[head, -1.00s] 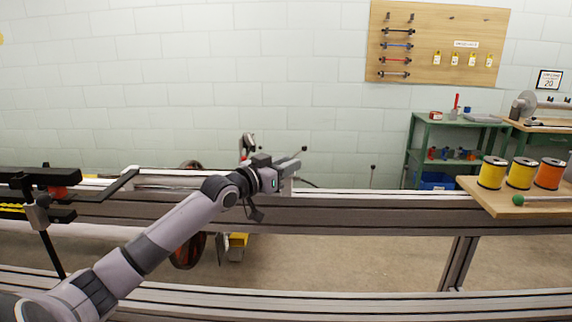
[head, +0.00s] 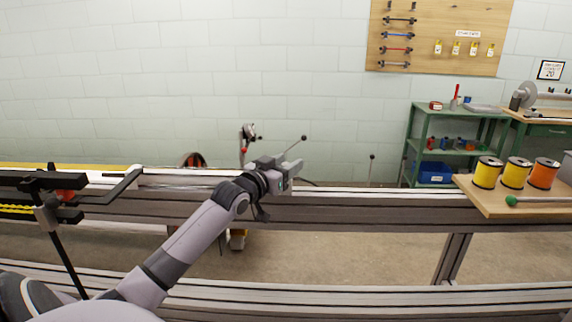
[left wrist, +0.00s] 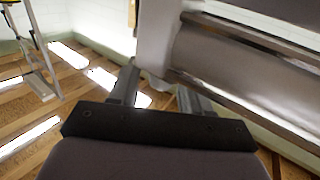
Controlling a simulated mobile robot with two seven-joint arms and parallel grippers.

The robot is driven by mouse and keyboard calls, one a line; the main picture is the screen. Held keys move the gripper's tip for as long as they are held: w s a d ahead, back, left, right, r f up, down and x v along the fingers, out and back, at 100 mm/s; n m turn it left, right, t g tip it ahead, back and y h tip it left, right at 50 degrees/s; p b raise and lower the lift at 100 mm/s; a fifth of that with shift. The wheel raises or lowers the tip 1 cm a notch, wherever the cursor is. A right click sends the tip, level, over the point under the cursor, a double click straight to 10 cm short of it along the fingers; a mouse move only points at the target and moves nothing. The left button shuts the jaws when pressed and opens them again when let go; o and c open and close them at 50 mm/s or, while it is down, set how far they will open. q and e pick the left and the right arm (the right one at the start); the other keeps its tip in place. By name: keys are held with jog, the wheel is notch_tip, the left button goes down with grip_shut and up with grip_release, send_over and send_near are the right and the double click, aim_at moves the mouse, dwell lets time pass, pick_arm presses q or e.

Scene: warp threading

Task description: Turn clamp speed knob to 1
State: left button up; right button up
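I cannot make out a clamp speed knob or any number scale in either view. My left gripper (head: 290,167) is over the long grey rail (head: 370,208) in the middle of the head view. In the left wrist view its two fingers (left wrist: 158,85) stand apart with nothing between them, so it is open and empty. A grey metal beam (left wrist: 225,60) lies just beyond the fingers there; I cannot tell whether they touch it. My right gripper is in neither view.
A thin lever with a dark ball end (head: 303,138) rises behind the rail near my gripper. A black bracket (head: 45,190) stands at the left. A wooden board (head: 500,203) with yellow and orange spools sits at the right. A green shelf (head: 455,130) stands behind.

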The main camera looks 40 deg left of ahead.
pick_arm(q)
jog(key=shift+s, duration=0.5)
jog(key=s, duration=0.6)
jog(key=shift+d, duration=0.45)
